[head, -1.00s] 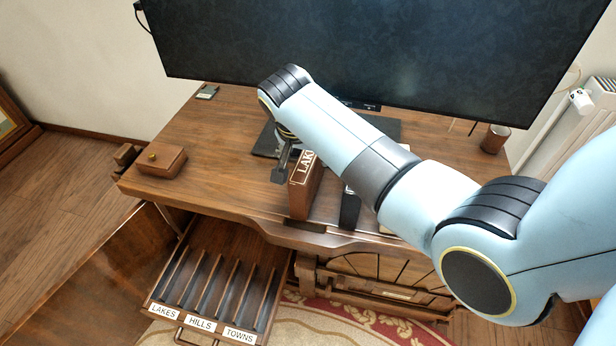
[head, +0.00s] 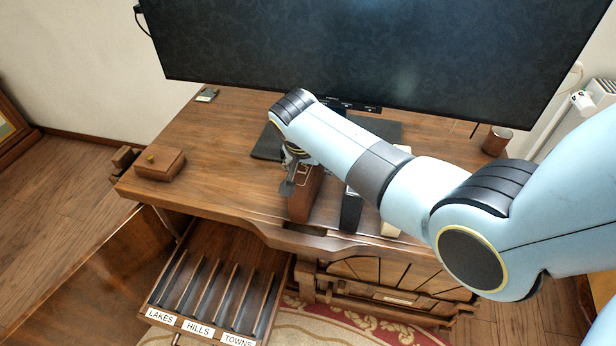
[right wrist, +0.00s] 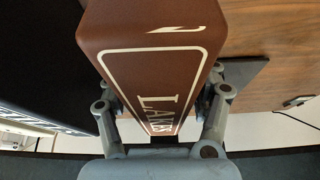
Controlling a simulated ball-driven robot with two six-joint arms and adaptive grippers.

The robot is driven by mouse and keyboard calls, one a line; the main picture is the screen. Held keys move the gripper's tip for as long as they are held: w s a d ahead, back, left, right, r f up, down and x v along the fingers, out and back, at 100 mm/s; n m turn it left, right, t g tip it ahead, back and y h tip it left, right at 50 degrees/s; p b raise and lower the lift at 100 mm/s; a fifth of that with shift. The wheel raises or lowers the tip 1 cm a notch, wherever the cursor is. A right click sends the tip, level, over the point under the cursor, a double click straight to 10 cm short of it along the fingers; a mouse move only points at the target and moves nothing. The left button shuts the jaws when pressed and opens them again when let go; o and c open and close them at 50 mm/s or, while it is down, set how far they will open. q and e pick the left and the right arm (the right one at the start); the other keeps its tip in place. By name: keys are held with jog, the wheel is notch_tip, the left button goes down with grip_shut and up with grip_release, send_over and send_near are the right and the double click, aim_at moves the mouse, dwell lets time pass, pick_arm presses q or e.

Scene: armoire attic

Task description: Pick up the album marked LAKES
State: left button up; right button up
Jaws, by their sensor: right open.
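The brown album marked LAKES (head: 304,198) stands upright on the desk near its front edge, and the arm covers part of it. In the right wrist view the album (right wrist: 152,62) shows its white frame line and lettering. My right gripper (head: 290,183) is at the album's upper part. In the right wrist view the right gripper (right wrist: 160,120) is open, with one finger on each side of the album; I cannot tell whether they touch it. My left gripper is not in view.
A black album (head: 350,212) stands just right of the brown one. A pulled-out drawer (head: 212,290) with slots labelled LAKES, HILLS and TOWNS is below the desk. A small wooden box (head: 160,164) is at left. A large screen (head: 380,60) stands behind.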

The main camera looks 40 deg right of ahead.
jog(key=shift+f, duration=0.15)
grip_shut()
dwell(0.6)
